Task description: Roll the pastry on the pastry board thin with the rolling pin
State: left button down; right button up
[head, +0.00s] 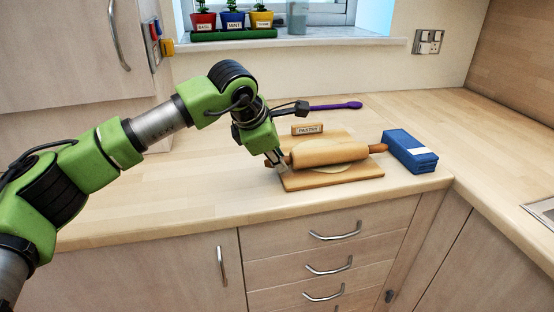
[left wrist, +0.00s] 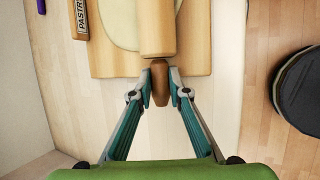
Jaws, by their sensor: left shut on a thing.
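The rolling pin (head: 330,152) lies across the pastry board (head: 350,174), on top of the pale pastry (head: 325,170). My left gripper (head: 277,160) is at the pin's left handle. In the left wrist view my left gripper (left wrist: 160,74) is shut on the darker handle of the rolling pin (left wrist: 157,30), one finger on each side. The pastry (left wrist: 122,22) shows as a pale round sheet beside and under the pin on the board (left wrist: 194,40). The pin hides part of the pastry. My right gripper is not in view.
A small block marked PASTRY (head: 307,128) stands at the board's back edge. A blue box (head: 410,151) is close to the pin's right handle. A purple utensil (head: 335,106) lies behind. The worktop (head: 170,185) left of the board is clear.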

pick_arm(q)
jog(key=shift+d+r+p, duration=0.1)
jog(key=shift+r+p, duration=0.25)
jog(key=shift+r, duration=0.55)
jog(key=shift+r+p, duration=0.75)
jog(key=shift+r, duration=0.55)
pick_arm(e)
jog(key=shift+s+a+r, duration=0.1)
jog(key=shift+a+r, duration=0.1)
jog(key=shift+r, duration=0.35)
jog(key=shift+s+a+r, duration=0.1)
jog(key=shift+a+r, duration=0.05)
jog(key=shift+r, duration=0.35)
pick_arm(q)
jog(key=shift+r, duration=0.1)
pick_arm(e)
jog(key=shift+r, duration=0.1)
